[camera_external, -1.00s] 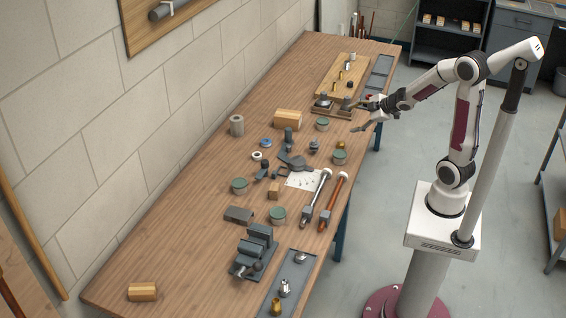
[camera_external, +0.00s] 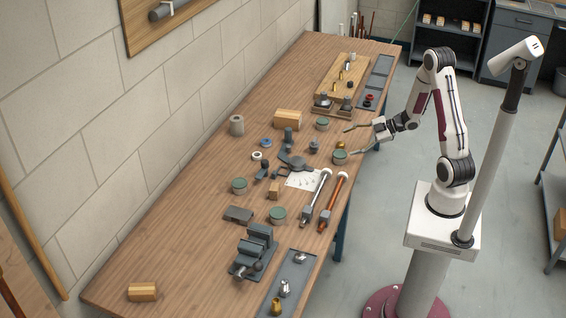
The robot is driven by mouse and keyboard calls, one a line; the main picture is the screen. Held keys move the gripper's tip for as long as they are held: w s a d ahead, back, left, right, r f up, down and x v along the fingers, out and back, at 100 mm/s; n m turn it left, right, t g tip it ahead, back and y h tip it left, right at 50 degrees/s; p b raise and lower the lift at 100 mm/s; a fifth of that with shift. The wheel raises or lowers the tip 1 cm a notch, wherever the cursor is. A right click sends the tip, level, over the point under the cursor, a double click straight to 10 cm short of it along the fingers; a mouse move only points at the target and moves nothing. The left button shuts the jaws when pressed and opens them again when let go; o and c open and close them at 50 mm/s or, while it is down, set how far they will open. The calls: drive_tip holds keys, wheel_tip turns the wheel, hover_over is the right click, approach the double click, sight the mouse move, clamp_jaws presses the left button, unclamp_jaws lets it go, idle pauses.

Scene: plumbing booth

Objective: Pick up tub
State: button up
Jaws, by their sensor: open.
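Several small grey tubs with green lids stand on the wooden bench. One tub (camera_external: 340,158) is near the right edge, another tub (camera_external: 322,125) is a little farther back, and two more, a left tub (camera_external: 239,186) and a front tub (camera_external: 278,215), stand nearer the camera. My gripper (camera_external: 348,141) is open and empty, with its fingers spread and pointing left over the bench's right edge. It is just behind and above the right-edge tub in the picture; its exact height and gap cannot be told.
A brass piece (camera_external: 340,144) sits close behind the right-edge tub. Two long wrenches, one silver (camera_external: 317,193) and one red (camera_external: 335,197), lie in front of it. A grey vise (camera_external: 255,250) stands nearer. The bench's left side is mostly clear.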

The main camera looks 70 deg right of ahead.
sight(340, 153)
drive_tip(key=shift+s+a+f+m+t+y, duration=0.25)
drive_tip(key=shift+f+y, duration=0.2)
drive_tip(key=shift+f, duration=0.05)
drive_tip(key=shift+s+a+f+m+t+y, duration=0.2)
drive_tip(key=shift+f+m+t+y, duration=0.05)
drive_tip(key=shift+f+y, duration=0.2)
drive_tip(key=shift+s+a+f+m+t+y, duration=0.15)
drive_tip(key=shift+s+f+m+t+y, duration=0.15)
drive_tip(key=shift+f+m, duration=0.2)
drive_tip(key=shift+s+a+f+m+t+y, duration=0.15)
drive_tip(key=shift+f+m+t+y, duration=0.15)
drive_tip(key=shift+f+m+y, duration=0.15)
drive_tip(key=shift+s+f+m+t+y, duration=0.35)
drive_tip(key=shift+m+t, duration=0.2)
drive_tip(key=shift+m, duration=0.25)
drive_tip(key=shift+s+f+m+t+y, duration=0.1)
drive_tip(key=shift+s+f+m+t, duration=0.1)
drive_tip(key=shift+s+m+t, duration=0.35)
drive_tip(key=shift+w, duration=0.15)
drive_tip(key=shift+w, duration=0.1)
drive_tip(key=shift+x, duration=1.25)
drive_tip(key=shift+r+x, duration=0.2)
drive_tip(key=shift+x, duration=2.4)
